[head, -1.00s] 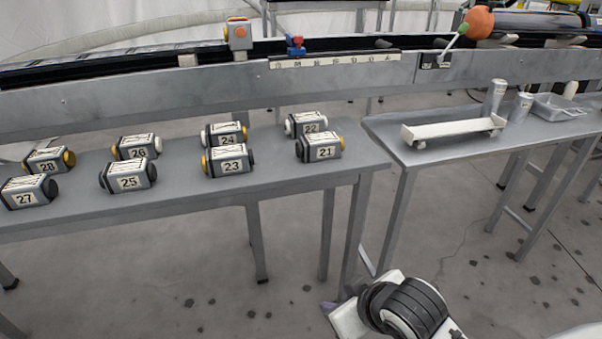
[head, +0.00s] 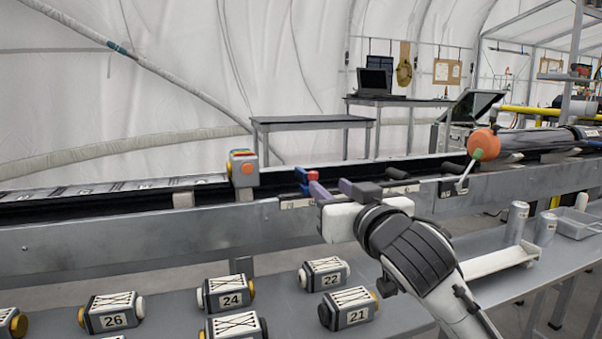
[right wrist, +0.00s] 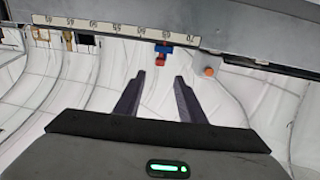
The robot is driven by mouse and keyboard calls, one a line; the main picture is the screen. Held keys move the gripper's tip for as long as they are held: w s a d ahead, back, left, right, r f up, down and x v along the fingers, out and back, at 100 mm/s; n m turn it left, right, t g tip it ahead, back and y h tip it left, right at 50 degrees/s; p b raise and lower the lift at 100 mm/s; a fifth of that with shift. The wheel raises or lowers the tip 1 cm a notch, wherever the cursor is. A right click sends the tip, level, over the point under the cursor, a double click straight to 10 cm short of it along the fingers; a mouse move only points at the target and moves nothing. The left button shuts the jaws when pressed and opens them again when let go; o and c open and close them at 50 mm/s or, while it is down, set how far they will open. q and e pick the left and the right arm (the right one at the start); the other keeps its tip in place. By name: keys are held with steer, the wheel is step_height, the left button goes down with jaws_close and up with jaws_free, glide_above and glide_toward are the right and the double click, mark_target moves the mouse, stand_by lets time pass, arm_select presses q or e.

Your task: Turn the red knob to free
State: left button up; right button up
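The small red knob (head: 313,175) sits with a blue clamp part (head: 301,175) on the metal rail, above a scale strip. In the right wrist view the red knob (right wrist: 161,48) and the blue part (right wrist: 164,61) show at the rail's edge, just beyond the fingertips. My right gripper (head: 332,189) is raised at the rail. Its two purple fingers are apart with nothing between them, as the right wrist view (right wrist: 160,76) shows. The fingers look apart from the knob. In the head view they partly cover the clamp's lower area. My left gripper is out of view.
A grey box with an orange button (head: 246,168) stands on the rail to the left. An orange ball on a lever (head: 484,144) is to the right. Several numbered blocks (head: 349,308) stand on the table below. A white tray (head: 498,262) lies at the right.

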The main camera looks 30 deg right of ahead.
mark_target(314, 174)
arm_select(q)
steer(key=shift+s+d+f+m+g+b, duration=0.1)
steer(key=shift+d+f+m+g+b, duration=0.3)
steer(key=shift+b, duration=0.35)
arm_select(e)
steer(key=x, duration=0.9)
steer(key=shift+w+d, duration=0.15)
steer(key=shift+w, duration=0.2)
